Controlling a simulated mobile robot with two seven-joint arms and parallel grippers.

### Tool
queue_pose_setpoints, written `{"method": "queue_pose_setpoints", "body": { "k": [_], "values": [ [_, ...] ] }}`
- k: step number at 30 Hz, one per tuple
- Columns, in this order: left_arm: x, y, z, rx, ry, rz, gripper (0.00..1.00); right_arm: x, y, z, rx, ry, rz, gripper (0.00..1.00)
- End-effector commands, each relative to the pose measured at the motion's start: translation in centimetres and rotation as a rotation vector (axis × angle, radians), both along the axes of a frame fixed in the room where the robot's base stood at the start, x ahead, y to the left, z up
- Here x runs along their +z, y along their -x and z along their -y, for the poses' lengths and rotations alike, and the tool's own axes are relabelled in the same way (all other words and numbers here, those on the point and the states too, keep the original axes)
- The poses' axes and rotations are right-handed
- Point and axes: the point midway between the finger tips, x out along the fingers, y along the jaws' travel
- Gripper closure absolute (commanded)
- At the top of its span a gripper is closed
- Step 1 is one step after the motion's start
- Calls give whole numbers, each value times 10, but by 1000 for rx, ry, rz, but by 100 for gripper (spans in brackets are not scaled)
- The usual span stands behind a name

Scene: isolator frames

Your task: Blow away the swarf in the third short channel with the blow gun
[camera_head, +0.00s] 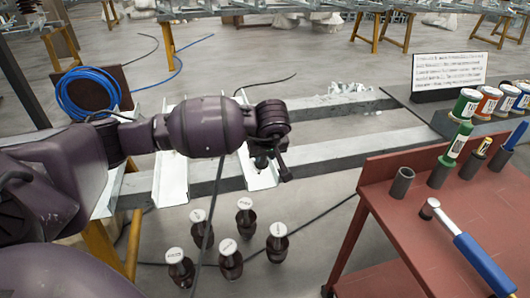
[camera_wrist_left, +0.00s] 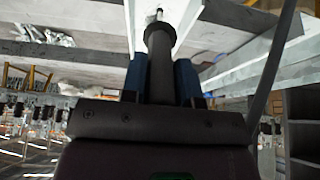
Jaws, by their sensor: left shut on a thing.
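My left gripper (camera_head: 274,158) hangs over the right-hand of three pale short channels, the third from the left (camera_head: 257,178). In the left wrist view its blue fingers (camera_wrist_left: 160,82) are shut on the dark blow gun (camera_wrist_left: 160,48), whose thin nozzle points to the channel (camera_wrist_left: 189,14). In the head view the gripper and arm mostly hide the gun. The other two channels (camera_head: 171,180) (camera_head: 108,192) lie to the left, partly behind my arm. I cannot make out swarf in the third channel. My right gripper is not in view.
Grey beams (camera_head: 330,145) carry the channels. Several dark pots with white-topped items (camera_head: 229,262) stand on the floor in front. A blue hose coil (camera_head: 88,92) hangs at left.

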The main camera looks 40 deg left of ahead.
Motion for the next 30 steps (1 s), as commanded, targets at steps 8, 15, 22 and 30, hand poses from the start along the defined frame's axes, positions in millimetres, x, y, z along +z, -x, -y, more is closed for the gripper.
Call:
{"method": "queue_pose_setpoints", "body": {
  "k": [8, 15, 22, 30],
  "values": [
    [1, 0, 0, 0, -1, 1, 94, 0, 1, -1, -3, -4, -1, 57],
    [0, 0, 0, 0, -1, 1, 94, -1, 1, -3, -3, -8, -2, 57],
    [-3, 0, 0, 0, -1, 1, 94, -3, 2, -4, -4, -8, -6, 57],
    [-6, 0, 0, 0, -1, 0, 94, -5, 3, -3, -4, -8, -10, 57]
  ]
}}
